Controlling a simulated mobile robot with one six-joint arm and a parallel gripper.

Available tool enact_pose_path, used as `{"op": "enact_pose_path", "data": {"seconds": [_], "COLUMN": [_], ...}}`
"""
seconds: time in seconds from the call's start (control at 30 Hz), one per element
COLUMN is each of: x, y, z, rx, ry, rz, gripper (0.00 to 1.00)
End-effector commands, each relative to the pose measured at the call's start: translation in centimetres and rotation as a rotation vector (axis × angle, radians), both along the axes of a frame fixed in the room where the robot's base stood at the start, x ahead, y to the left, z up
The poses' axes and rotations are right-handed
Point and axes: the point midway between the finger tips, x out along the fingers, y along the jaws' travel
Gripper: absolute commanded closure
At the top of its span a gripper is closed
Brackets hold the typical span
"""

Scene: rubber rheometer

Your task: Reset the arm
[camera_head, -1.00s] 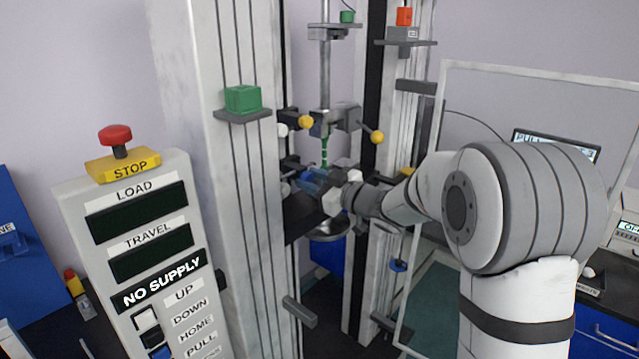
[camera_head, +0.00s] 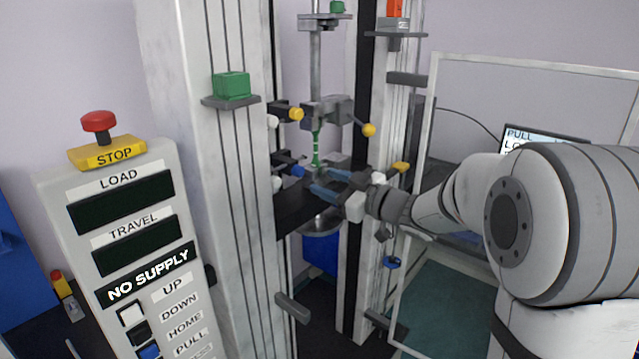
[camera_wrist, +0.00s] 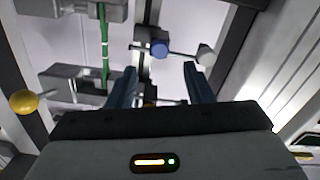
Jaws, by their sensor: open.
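My gripper (camera_head: 326,189) is at the end of my outstretched arm, between the two columns of the testing machine. Its blue fingers are apart with nothing between them, and they also show in the wrist view (camera_wrist: 160,88). The green specimen strip (camera_head: 316,148) hangs upright below the upper clamp (camera_head: 326,112), just behind and left of the fingers. In the wrist view the strip (camera_wrist: 104,45) is left of the fingers and apart from them. The lower clamp (camera_head: 290,165) has a blue knob. Whether the strip's lower end is gripped is hard to tell.
The control panel (camera_head: 115,235) reads NO SUPPLY, with a red stop button (camera_head: 98,122) on top. The left column (camera_head: 183,60) carries a green block (camera_head: 231,86). A clear framed guard (camera_head: 432,110) stands right of the machine, close to my arm. A yellow knob (camera_wrist: 24,101) is left in the wrist view.

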Motion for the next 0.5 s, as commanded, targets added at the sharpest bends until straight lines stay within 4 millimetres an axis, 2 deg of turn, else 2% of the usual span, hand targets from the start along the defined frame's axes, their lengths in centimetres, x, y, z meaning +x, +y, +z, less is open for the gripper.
{"op": "enact_pose_path", "data": {"seconds": [0.37, 0.5], "x": [-0.1, 0.3], "y": [-0.3, -2.0], "z": [0.2, 0.7], "rx": [-0.005, -0.039], "ry": [0.000, 0.010], "rz": [-0.017, -0.155], "gripper": [0.54, 0.54]}}
